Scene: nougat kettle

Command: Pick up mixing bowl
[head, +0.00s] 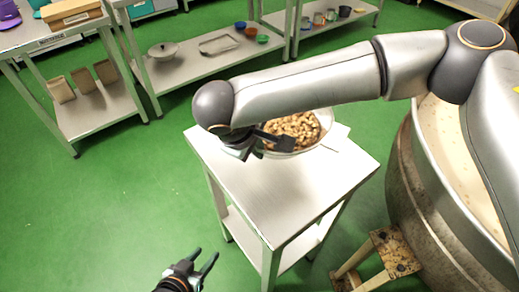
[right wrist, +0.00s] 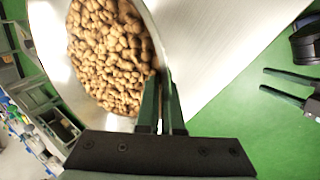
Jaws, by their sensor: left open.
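The mixing bowl (head: 326,121) is metal and full of brown nuts (head: 296,131). It stands on the small steel table and also shows in the right wrist view (right wrist: 152,22). My right gripper (right wrist: 162,80) is at the bowl's rim, its two fingers close together with the bowl wall between them. In the head view my right arm and hand hide part of the bowl. My left gripper (head: 207,258) is open and empty, low over the green floor in front of the table; it also shows in the right wrist view (right wrist: 284,84).
The small steel table (head: 275,190) has a bare front half. A large kettle (head: 425,190) with pale contents stands at the right, with a stained step stool (head: 395,250) before it. Steel shelves (head: 195,65) with bowls and trays line the back. The floor at left is free.

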